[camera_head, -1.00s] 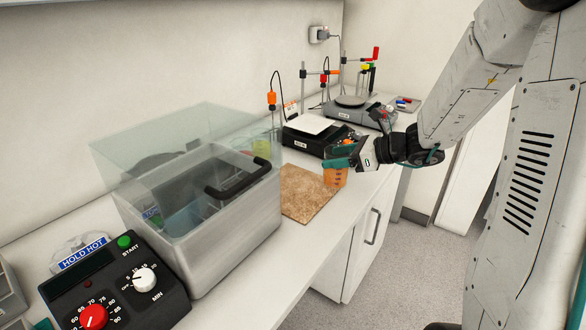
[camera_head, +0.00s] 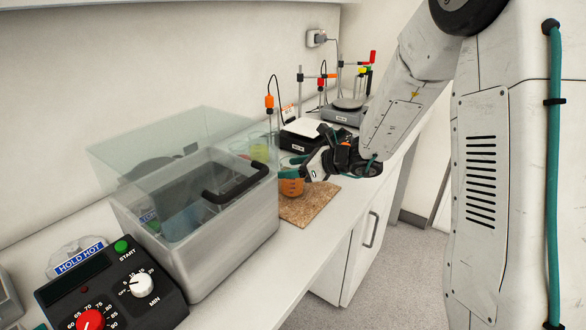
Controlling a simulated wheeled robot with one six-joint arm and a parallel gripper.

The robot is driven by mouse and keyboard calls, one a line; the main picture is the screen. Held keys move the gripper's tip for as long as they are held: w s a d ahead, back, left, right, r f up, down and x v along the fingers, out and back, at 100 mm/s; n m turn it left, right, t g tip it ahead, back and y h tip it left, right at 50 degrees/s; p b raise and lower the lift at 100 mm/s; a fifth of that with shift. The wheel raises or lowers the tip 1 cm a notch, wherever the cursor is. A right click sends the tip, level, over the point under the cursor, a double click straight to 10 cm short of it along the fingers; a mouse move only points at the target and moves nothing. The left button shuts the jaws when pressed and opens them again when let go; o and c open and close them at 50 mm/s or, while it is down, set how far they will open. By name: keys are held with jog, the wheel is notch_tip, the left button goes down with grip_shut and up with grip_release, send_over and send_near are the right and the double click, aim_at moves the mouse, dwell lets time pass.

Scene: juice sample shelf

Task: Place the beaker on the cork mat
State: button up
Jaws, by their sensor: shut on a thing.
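The beaker (camera_head: 291,187) holds orange liquid and looks upright. My gripper (camera_head: 292,170) is shut on it from the right, with the teal fingers around its upper part. The beaker appears over the back part of the cork mat (camera_head: 306,207), a brown speckled square on the white counter. I cannot tell whether its base touches the mat. The gripper and beaker hide the mat's far part.
A water bath (camera_head: 225,230) with a clear lid and black handle stands close left of the mat. Its control box (camera_head: 112,285) is nearer. Behind are a black stirrer or scale (camera_head: 303,133) and probe stands (camera_head: 300,90). The counter's front edge lies right of the mat.

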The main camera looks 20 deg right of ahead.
jog(key=shift+f, duration=0.3)
jog(key=o, duration=1.1)
jog(key=shift+r, duration=0.1)
jog(key=shift+s+d+r, duration=0.1)
jog(key=shift+d+r, duration=0.05)
jog(key=v, duration=1.2)
jog(key=s+a+r+n+g+h, duration=0.1)
jog(key=s+a+r+n+g, duration=0.25)
jog(key=s+a+n, duration=0.35)
jog(key=s+a+r+n+g, duration=0.2)
jog(key=s+a+n+g, duration=0.2)
jog(key=s+n, duration=0.45)
jog(key=s+d+n+h, duration=0.2)
jog(key=s+n+h, duration=0.1)
jog(key=s, duration=0.2)
jog(key=s+d+n+h, duration=0.2)
jog(key=s+n, duration=0.2)
jog(key=s, duration=0.1)
jog(key=s+d+n+h, duration=0.2)
jog(key=s+n+h, duration=0.1)
jog(key=s+n, duration=0.1)
jog(key=shift+s+d+r+g+h, duration=0.3)
jog(key=shift+s+r, duration=0.1)
jog(key=shift+s, duration=0.15)
